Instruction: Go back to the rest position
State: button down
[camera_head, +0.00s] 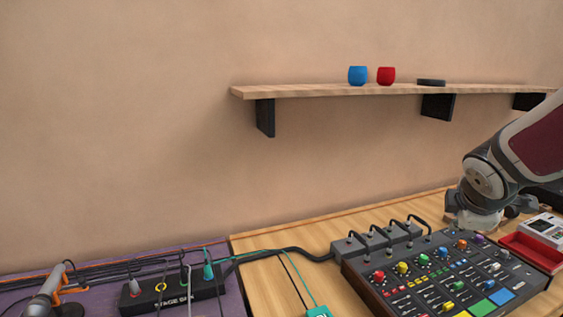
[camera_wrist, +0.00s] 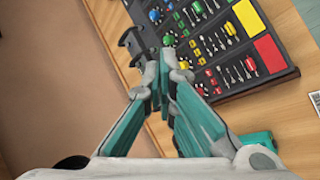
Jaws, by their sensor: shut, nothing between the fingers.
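My gripper (camera_wrist: 163,85) shows in the wrist view with its teal-lined fingers meeting at the tips, shut and empty. Beyond the tips is the black mixer-like panel (camera_wrist: 215,45) with coloured knobs and coloured pads. In the head view my arm comes in from the right, and the gripper end is partly hidden behind the wrist near the panel's back right side. The panel also shows in the head view (camera_head: 440,275), on the wooden table (camera_head: 275,288).
A wooden wall shelf (camera_head: 310,91) holds a blue cup (camera_head: 357,76), a red cup (camera_head: 386,76) and a dark flat object (camera_head: 431,82). A black stage box (camera_head: 172,294) with cables lies on a purple surface at the left. A red tray (camera_head: 530,250) is right of the panel.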

jog(key=s+a+r+m+g+y, duration=0.1)
jog(key=s+a+m, duration=0.3)
jog(key=s, duration=0.4)
jog(key=s+a+r+m+g+y+p, duration=0.1)
jog(key=s+a+m+y, duration=0.1)
jog(key=s+a+m, duration=0.3)
jog(key=s+a+r+m+y+p, duration=0.1)
jog(key=s+a+m, duration=0.3)
jog(key=s+a, duration=0.4)
jog(key=s, duration=0.4)
jog(key=shift+s+r+m+g+y, duration=0.15)
jog(key=shift+s+m+g+y, duration=0.15)
jog(key=shift+s+g, duration=0.1)
